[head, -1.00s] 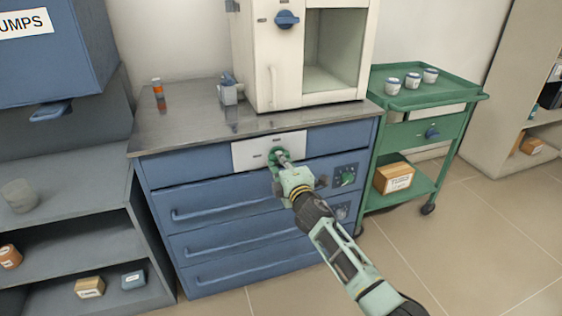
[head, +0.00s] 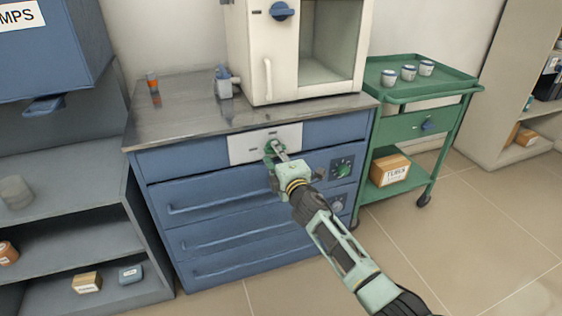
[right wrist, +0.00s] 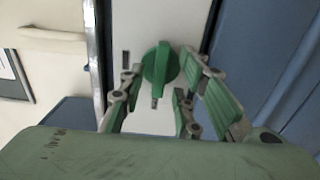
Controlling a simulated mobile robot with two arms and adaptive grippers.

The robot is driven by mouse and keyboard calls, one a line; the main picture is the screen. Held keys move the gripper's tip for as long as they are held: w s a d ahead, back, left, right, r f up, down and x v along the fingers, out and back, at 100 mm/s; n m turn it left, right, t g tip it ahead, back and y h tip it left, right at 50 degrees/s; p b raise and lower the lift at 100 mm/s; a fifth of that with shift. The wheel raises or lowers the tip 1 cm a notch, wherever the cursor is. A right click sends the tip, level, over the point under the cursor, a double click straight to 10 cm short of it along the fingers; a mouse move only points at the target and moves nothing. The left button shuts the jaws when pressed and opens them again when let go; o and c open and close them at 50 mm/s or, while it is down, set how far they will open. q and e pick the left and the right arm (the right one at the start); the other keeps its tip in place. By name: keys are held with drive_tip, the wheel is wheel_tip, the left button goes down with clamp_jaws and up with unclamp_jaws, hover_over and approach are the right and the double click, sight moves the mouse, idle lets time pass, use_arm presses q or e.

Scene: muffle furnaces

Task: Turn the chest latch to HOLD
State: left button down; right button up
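The chest latch is a green knob (right wrist: 160,65) on a white panel (head: 236,151) at the top of the blue drawer chest (head: 160,165). In the right wrist view its raised grip bar runs up and down the picture. My right gripper (head: 275,150) is at the latch, and it also shows in the right wrist view (right wrist: 163,77). Its fingers are spread, one on each side of the knob. The grip bar stands between them with gaps; whether a finger touches the knob's rim is unclear. The panel's markings are too small to read. My left gripper is not in view.
A white furnace (head: 246,60) with a blue knob (head: 281,11) stands on the chest top. A green dial (head: 343,170) sits right of the latch. A green cart (head: 450,97) stands at the right, grey shelves (head: 75,190) at the left. Floor is clear in front.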

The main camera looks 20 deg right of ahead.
drive_tip(key=s, duration=1.1)
drive_tip(key=shift+s+d, duration=0.2)
drive_tip(key=shift+s, duration=0.2)
